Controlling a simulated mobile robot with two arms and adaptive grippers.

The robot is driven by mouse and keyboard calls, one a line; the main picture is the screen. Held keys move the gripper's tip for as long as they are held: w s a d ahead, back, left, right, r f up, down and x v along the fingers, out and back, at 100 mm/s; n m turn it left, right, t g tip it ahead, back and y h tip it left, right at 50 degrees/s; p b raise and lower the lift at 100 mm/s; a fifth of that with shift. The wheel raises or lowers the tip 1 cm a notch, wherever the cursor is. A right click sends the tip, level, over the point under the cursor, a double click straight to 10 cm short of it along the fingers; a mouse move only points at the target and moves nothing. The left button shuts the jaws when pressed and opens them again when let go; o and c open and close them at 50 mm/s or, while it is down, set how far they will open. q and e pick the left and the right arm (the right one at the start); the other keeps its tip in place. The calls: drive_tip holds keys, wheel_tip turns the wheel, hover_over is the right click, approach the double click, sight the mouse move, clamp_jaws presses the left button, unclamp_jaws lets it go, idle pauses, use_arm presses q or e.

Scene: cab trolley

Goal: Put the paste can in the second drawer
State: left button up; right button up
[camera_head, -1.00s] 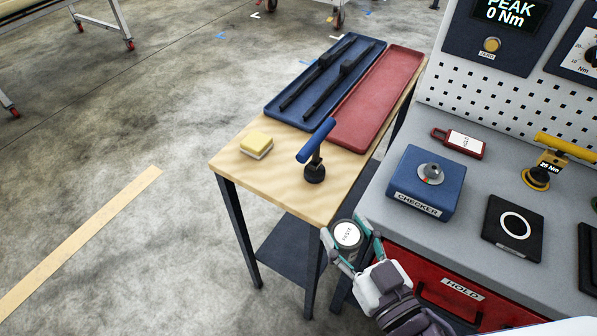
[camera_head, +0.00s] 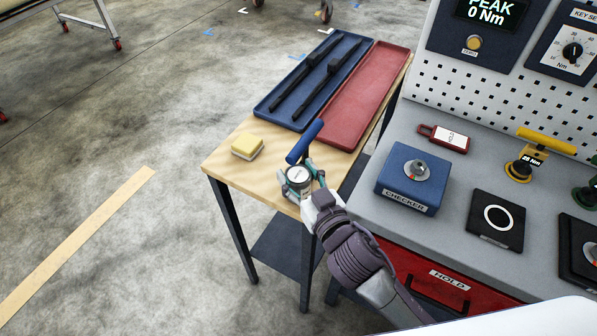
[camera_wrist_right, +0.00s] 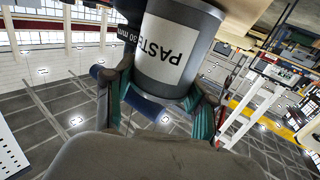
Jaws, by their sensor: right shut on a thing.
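The paste can (camera_head: 298,175) is a small grey can with a white label and pale round top. My right gripper (camera_head: 300,188) is shut on it at the front right of the wooden side table (camera_head: 226,161). In the right wrist view the can (camera_wrist_right: 172,48) sits between the fingers (camera_wrist_right: 160,95), its label reading PASTE. I cannot tell whether the can touches the tabletop. A red drawer front marked HOLD (camera_head: 420,278) shows under the grey bench and looks closed. A second drawer is not visible. My left gripper is not in view.
A blue-handled tool (camera_head: 305,142) stands just behind the can. A yellow sponge-like block (camera_head: 247,145) lies to its left. Blue (camera_head: 262,108) and red (camera_head: 385,62) trays lie behind. The blue CHECKER box (camera_head: 405,188) and a black pad (camera_head: 496,222) occupy the grey bench.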

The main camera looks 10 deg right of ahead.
drive_tip(key=shift+s, duration=0.15)
drive_tip(key=o, duration=0.9)
drive_tip(key=shift+f, duration=0.2)
drive_tip(key=o, duration=0.4)
